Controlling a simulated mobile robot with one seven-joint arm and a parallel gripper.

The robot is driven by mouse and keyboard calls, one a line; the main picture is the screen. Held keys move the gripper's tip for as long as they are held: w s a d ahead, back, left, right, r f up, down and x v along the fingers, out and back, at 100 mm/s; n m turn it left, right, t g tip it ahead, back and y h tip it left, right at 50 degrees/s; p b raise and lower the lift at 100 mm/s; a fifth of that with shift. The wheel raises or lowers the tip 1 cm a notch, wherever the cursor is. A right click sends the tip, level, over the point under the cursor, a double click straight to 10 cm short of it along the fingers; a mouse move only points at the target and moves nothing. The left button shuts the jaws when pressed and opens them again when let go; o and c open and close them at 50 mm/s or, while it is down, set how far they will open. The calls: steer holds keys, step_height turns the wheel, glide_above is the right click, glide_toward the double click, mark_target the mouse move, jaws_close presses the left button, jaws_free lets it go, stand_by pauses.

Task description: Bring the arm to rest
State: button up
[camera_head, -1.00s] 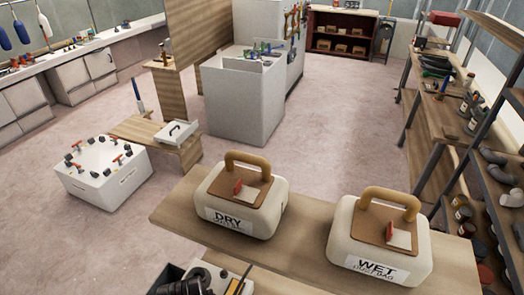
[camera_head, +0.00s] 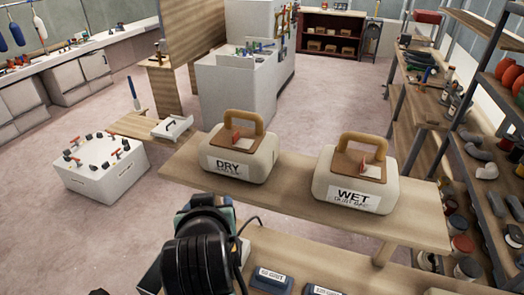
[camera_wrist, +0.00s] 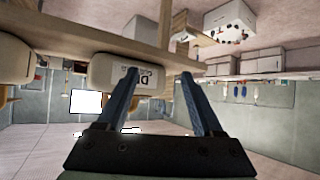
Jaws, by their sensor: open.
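My gripper (camera_wrist: 160,76) shows in the wrist view with its two dark fingers apart and nothing between them. The wrist picture is upside down. Behind the fingers is the cream DRY dust bag box (camera_wrist: 125,72), which seems to be beyond the fingers rather than between them. In the head view my dark arm stands at the bottom, left of centre, and the fingers cannot be made out there.
The DRY box (camera_head: 238,160) and the WET box (camera_head: 350,188) stand on a wooden shelf (camera_head: 290,200). Dark blocks with grit labels (camera_head: 272,279) lie on a nearer surface. A white bin (camera_head: 100,175) stands at left. Shelving lines the right. Open floor lies beyond.

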step_height(320, 180, up, 14)
steer(key=w+d+t+b, duration=0.1)
steer(key=d+t, duration=0.2)
steer(key=t, duration=0.2)
steer(key=s+d+r+t+b, duration=0.1)
steer(key=s+d+r+t, duration=0.1)
steer(key=r, duration=0.5)
steer(key=s+d+r+m+t+h, duration=0.1)
steer(key=s+d+r+t, duration=0.1)
steer(key=s+r+t, duration=0.3)
steer(key=s+d+r+m+t+h+b, duration=0.1)
steer(key=s+r+t, duration=0.3)
steer(key=r, duration=0.7)
steer(key=shift+s+d+b, duration=0.35)
steer(key=shift+s+d, duration=0.45)
steer(key=shift+s, duration=0.4)
